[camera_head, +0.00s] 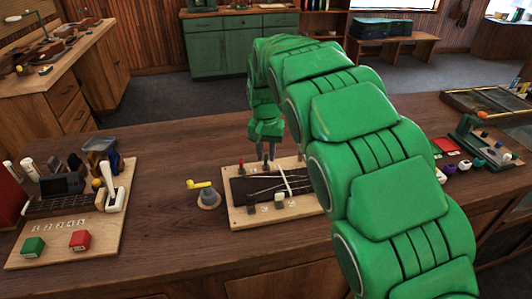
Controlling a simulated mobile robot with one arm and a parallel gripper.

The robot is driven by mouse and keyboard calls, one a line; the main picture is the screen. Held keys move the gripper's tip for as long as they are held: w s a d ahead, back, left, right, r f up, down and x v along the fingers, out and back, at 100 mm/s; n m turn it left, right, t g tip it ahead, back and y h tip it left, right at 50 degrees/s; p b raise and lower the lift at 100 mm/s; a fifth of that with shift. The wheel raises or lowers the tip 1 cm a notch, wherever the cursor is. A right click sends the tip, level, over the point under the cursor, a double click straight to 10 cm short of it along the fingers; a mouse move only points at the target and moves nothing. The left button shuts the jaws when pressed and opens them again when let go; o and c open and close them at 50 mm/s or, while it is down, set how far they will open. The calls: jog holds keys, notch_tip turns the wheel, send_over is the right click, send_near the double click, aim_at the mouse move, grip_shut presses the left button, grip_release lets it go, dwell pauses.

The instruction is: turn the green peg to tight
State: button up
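A light wooden board (240,218) with a dark plate and pale strings lies on the workbench. A red-topped peg (240,164) stands at its back left edge. A dark peg (252,198) and a pale peg (280,199) stand near its front. I cannot make out a green peg; it may be hidden by my green arm, which covers the board's right part. My gripper (266,163) points down at the board's back edge, just right of the red-topped peg. Its fingertips are too small to show whether they are open, or touching anything.
A tool board (105,232) with green and red blocks (80,240) is at the left. A green stand (482,150) and small coloured items are at the right. The front middle bench is clear.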

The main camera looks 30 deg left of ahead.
aim_at(266, 156)
jog(key=shift+o, duration=0.7)
jog(key=shift+r, duration=3.9)
jog(key=w+d+r+m, duration=0.1)
jog(key=w+d, duration=0.1)
jog(key=d, duration=0.4)
jog(key=w+d+r, duration=0.1)
jog(key=d+r, duration=0.1)
jog(key=d, duration=0.4)
jog(key=s+d+r+m, duration=0.2)
jog(key=s+d, duration=0.1)
jog(key=d, duration=1)
jog(key=s+d+r+m, duration=0.1)
jog(key=s+d+m, duration=0.15)
jog(key=d, duration=1.15)
jog(key=s+d+f, duration=0.2)
jog(key=s+d, duration=0.8)
jog(key=s, duration=0.1)
jog(key=s+d+f+g, duration=0.1)
jog(key=s+f, duration=0.1)
jog(key=s, duration=0.6)
jog(key=s+d+f, duration=0.1)
jog(key=s+f, duration=0.2)
jog(key=s, duration=0.6)
jog(key=shift+s+f+n+g, duration=0.3)
jog(key=shift+f+n+g, duration=0.05)
jog(key=shift+n+g, duration=0.1)
